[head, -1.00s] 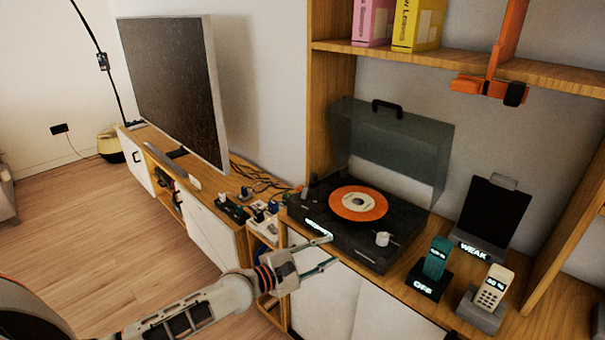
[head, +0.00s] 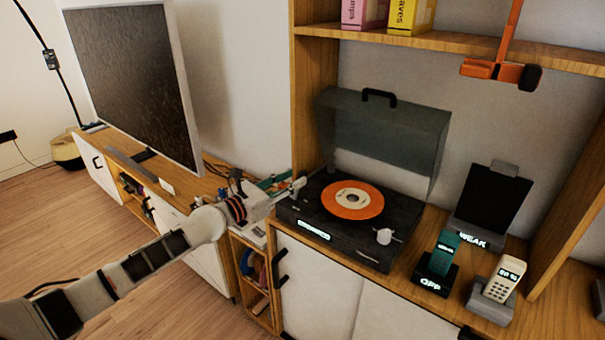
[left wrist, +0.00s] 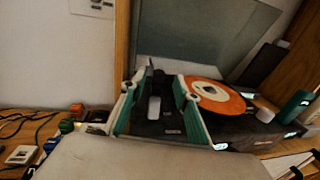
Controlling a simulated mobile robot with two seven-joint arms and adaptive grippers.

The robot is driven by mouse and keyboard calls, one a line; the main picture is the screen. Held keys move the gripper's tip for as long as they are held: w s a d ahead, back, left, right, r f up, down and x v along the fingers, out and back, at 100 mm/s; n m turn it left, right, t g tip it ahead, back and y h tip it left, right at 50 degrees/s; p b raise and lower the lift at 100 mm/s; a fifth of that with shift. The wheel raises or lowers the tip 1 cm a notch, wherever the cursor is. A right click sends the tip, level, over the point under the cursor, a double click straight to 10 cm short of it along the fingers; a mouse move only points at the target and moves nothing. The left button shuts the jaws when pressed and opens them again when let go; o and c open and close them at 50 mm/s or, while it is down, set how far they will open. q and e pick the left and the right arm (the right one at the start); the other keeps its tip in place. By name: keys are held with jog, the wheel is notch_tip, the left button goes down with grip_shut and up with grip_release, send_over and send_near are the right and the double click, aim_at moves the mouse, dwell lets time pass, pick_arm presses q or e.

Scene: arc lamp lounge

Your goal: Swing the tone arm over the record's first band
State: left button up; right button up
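The turntable (head: 345,252) is a dark box on the cabinet with its smoky lid (head: 385,135) raised. An orange record (head: 353,200) with a pale label lies on it and also shows in the left wrist view (left wrist: 215,97). A white knob-like part (head: 384,236) stands at the front right; I cannot tell whether it belongs to the tone arm. My left gripper (head: 286,187) is open at the turntable's left edge. In the left wrist view its fingers (left wrist: 161,112) frame a pale rounded piece (left wrist: 154,108), possibly the tone arm's end; contact is unclear. My right gripper is not in view.
A television (head: 130,85) stands left. Small devices and cables lie beside the turntable. A teal handset (head: 443,252), a cream phone (head: 503,280) and a dark tablet-like stand (head: 492,207) are at right. A shelf (head: 430,42) with an orange hanging bracket (head: 490,69) overhangs the back.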

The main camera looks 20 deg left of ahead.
aim_at(301, 175)
pick_arm(q)
jog(key=x, duration=0.4)
jog(key=shift+f+b, duration=0.2)
jog(key=shift+b, duration=0.2)
jog(key=shift+w+d+r, duration=0.1)
jog(key=shift+w+d, duration=0.15)
jog(key=shift+w, duration=0.25)
grip_shut()
